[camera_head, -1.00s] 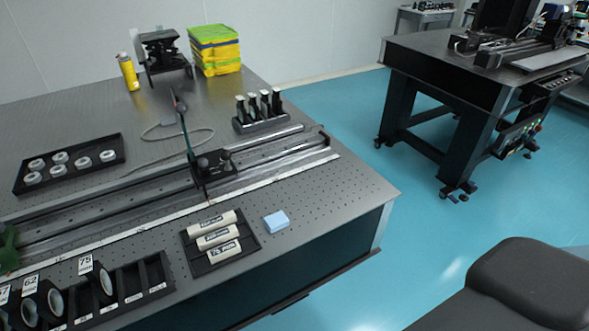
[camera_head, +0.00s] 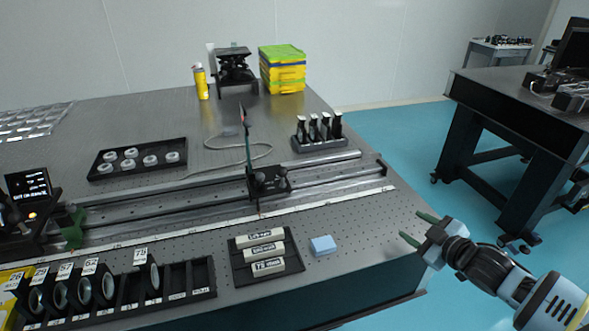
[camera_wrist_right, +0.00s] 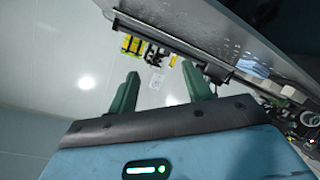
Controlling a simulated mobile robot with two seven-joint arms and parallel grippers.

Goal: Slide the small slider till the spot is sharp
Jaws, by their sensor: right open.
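A black slider (camera_head: 268,180) sits on the long rail (camera_head: 335,174) at right of its middle, carrying a thin upright green plate (camera_head: 245,135). A green piece (camera_head: 74,228) stands at the rail's left end. I cannot tell a light spot in either view. My right gripper (camera_head: 419,229) is open and empty beyond the table's right front edge, well to the right of and nearer than the slider. Its two green fingers show apart in the right wrist view (camera_wrist_right: 161,88). My left gripper is not in view.
A small screen (camera_head: 28,185) stands far left.

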